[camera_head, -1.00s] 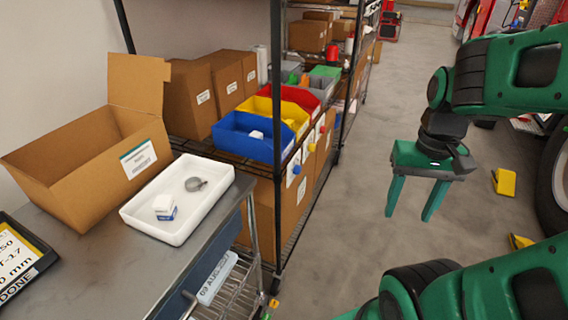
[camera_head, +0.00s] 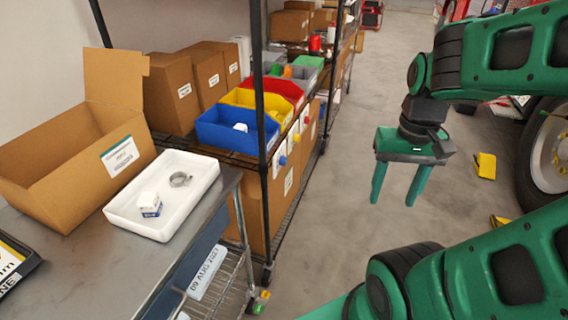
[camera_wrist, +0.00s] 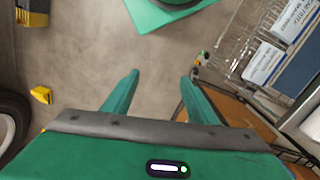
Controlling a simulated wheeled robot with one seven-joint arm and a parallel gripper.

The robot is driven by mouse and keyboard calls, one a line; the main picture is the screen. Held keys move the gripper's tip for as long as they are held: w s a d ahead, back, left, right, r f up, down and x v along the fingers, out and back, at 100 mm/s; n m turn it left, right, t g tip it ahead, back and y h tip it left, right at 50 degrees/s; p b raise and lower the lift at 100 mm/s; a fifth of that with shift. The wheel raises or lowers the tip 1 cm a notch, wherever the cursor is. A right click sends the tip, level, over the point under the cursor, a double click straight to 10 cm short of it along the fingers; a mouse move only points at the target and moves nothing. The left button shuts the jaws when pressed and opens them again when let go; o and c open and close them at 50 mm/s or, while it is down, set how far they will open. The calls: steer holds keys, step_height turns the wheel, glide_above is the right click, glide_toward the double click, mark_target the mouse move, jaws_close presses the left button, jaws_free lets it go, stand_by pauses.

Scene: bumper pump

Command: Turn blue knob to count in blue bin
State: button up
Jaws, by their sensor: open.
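The blue bin (camera_head: 222,139) stands on the shelf, the nearest of the coloured bins. A small white item (camera_head: 240,127) lies in it. The blue knob (camera_head: 283,160) sticks out from a white plate (camera_head: 277,164) below and to the right of the blue bin. A yellow knob (camera_head: 296,138) and a red knob (camera_head: 306,120) sit farther along the row. My gripper (camera_head: 399,197) hangs over the aisle floor, right of the knobs and well apart from them. Its fingers point down, spread and empty. The wrist view also shows the open fingers (camera_wrist: 160,82) with bare floor between them.
A white tray (camera_head: 208,180) with a small box (camera_head: 150,204) and a grey ring clamp (camera_head: 180,179) sits on the metal table beside an open carton (camera_head: 50,178). A black shelf post (camera_head: 260,90) stands close to the blue bin. The aisle floor (camera_head: 345,200) between shelf and gripper is clear.

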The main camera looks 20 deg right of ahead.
steer(key=shift+c, duration=0.4)
steer(key=shift+s+r, duration=0.25)
steer(key=shift+s, duration=0.2)
steer(key=shift+c, duration=0.4)
steer(key=m+t+y, duration=1.3)
steer(key=m, duration=0.6)
glide_toward(286, 162)
steer(key=x, duration=0.8)
steer(key=shift+w+d+f, duration=0.1)
steer(key=shift+w, duration=0.1)
steer(key=shift+c, duration=0.6)
